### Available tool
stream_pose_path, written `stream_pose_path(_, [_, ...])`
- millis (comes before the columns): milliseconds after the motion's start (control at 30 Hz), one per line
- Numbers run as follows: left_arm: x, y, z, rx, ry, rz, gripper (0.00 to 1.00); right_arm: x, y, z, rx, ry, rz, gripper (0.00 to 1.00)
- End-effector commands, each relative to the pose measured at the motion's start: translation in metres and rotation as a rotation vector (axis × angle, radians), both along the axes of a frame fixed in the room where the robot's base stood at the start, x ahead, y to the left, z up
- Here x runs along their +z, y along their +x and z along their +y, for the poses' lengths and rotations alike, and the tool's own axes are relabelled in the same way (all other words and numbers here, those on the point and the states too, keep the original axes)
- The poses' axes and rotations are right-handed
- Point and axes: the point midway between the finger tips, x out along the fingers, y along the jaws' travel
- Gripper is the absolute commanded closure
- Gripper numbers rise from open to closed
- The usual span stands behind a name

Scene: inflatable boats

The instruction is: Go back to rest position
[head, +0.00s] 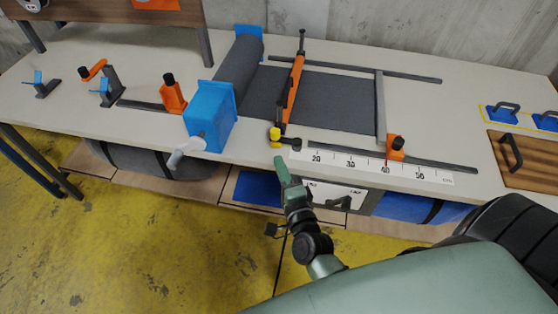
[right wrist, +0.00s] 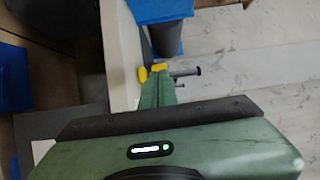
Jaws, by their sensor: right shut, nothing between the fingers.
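My right gripper (head: 281,168) shows in the head view at the front edge of the long light worktable (head: 345,165). Its green fingers are shut and hold nothing. The fingertips are just below the yellow knob (head: 275,134) at the near end of the orange cutting bar (head: 292,85), and look apart from it. In the right wrist view the shut fingers (right wrist: 158,88) point up the picture, with yellow parts (right wrist: 143,74) beyond their tips. My left gripper is in neither view.
A dark fabric roll (head: 238,62) sits between blue holders (head: 210,113), its sheet (head: 335,103) spread under the bar. A white crank handle (head: 186,152) juts over the front edge. A wooden board (head: 530,160) lies at right. Yellow floor (head: 150,230) is open at lower left.

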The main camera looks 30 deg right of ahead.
Motion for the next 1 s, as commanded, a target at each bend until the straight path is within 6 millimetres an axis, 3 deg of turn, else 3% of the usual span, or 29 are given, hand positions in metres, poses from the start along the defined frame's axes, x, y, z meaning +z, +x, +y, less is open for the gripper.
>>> stream_pose_path(400, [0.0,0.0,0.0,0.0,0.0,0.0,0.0,-0.002,0.0,0.001,0.002,-0.001,0.004,1.0])
stream_pose_path(467, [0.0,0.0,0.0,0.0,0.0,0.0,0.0,-0.008,0.0,0.003,0.01,-0.015,0.02,1.0])
stream_pose_path(533, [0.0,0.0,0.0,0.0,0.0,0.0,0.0,-0.028,-0.002,0.009,0.033,-0.056,0.064,1.0])
stream_pose_path(667, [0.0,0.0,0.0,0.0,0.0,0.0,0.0,-0.097,-0.014,0.029,0.128,-0.216,0.226,1.0])
stream_pose_path(767, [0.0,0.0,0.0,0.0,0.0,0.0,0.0,-0.168,-0.038,0.046,0.246,-0.387,0.386,1.0])
stream_pose_path(867, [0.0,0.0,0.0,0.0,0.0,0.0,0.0,-0.236,-0.074,0.058,0.382,-0.559,0.537,1.0])
stream_pose_path(1000, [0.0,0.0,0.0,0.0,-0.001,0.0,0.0,-0.321,-0.14,0.061,0.596,-0.79,0.732,1.0])
